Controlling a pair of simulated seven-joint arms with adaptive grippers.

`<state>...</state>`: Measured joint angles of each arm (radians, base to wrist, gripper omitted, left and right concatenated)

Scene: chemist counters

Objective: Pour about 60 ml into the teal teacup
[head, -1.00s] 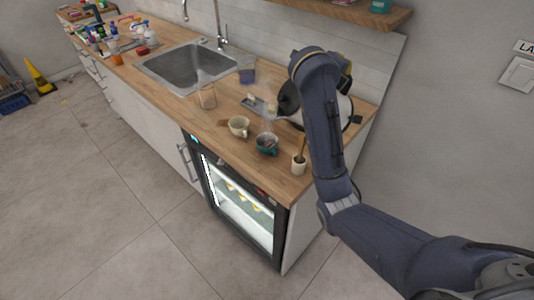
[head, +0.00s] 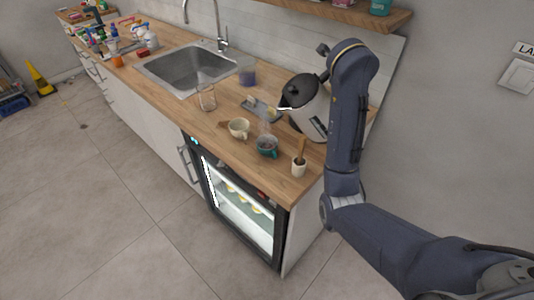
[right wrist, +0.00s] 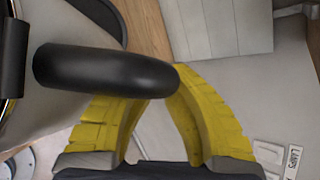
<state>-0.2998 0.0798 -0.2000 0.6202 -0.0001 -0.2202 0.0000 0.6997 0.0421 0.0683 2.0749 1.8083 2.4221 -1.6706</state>
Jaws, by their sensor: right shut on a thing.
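The teal teacup (head: 266,152) stands near the counter's front edge in the head view, with something dark inside and faint steam above it. A steel kettle (head: 310,112) with a black lid and base is held above the counter, behind and right of the cup. It leans a little, its spout toward the left, and no stream shows from it. My right gripper (right wrist: 155,90) has its yellow fingers shut around the black kettle handle (right wrist: 100,72) in the right wrist view. In the head view my arm hides this grip. My left gripper is out of view.
A cream cup (head: 238,130) stands left of the teal cup. A small pot with a wooden tool (head: 299,168) stands to its right. A small grey tray (head: 256,106), a glass (head: 207,99) and the sink (head: 175,70) are farther back and left.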

